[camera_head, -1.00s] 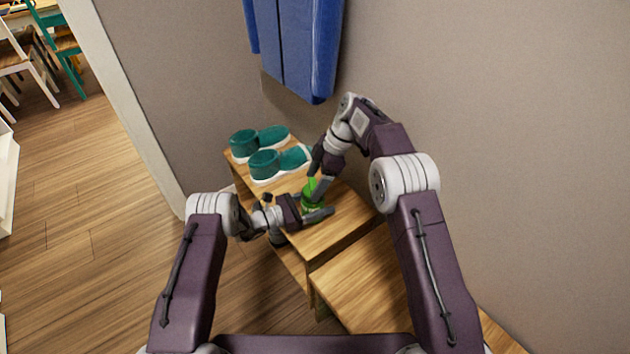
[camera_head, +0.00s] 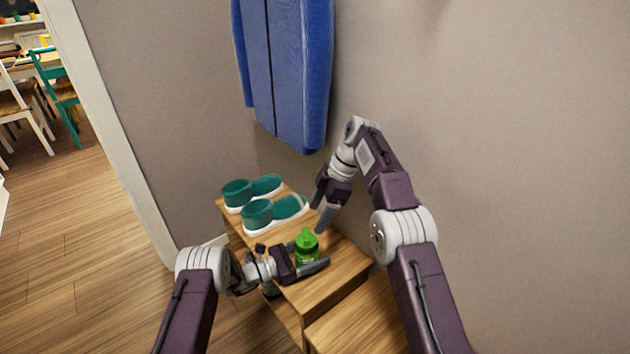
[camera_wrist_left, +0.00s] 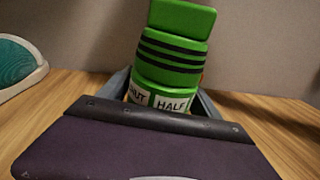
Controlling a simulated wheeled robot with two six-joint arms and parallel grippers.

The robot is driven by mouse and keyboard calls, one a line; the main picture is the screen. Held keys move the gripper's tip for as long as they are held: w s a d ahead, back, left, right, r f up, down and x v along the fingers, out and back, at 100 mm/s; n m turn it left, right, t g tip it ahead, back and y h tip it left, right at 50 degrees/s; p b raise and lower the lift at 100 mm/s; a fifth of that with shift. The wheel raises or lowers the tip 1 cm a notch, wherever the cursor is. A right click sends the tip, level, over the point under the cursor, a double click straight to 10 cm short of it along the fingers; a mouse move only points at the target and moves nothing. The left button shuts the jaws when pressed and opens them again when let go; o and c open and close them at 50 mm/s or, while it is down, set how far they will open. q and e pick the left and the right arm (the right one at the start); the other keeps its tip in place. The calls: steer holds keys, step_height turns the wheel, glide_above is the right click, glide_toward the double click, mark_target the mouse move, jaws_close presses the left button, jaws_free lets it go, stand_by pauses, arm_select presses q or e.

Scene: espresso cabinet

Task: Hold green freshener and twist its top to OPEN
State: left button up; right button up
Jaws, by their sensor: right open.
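The green freshener (camera_head: 307,248) stands upright on the wooden bench, with a narrow knob on top. My left gripper (camera_head: 311,260) has its fingers on either side of the freshener's lower body and is shut on it. In the left wrist view the freshener (camera_wrist_left: 172,60) shows a green top block, dark bands and a white label band reading "HUT", partly cut off, and "HALF". My right gripper (camera_head: 322,206) is open and empty, above and slightly right of the freshener, apart from it. Its finger gap is hard to see.
A blue garment (camera_head: 290,80) hangs on the wall above. A lower wooden step (camera_head: 365,320) is in front. The wall stands close behind my right arm.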

arm_select(q)
steer(key=shift+o, duration=1)
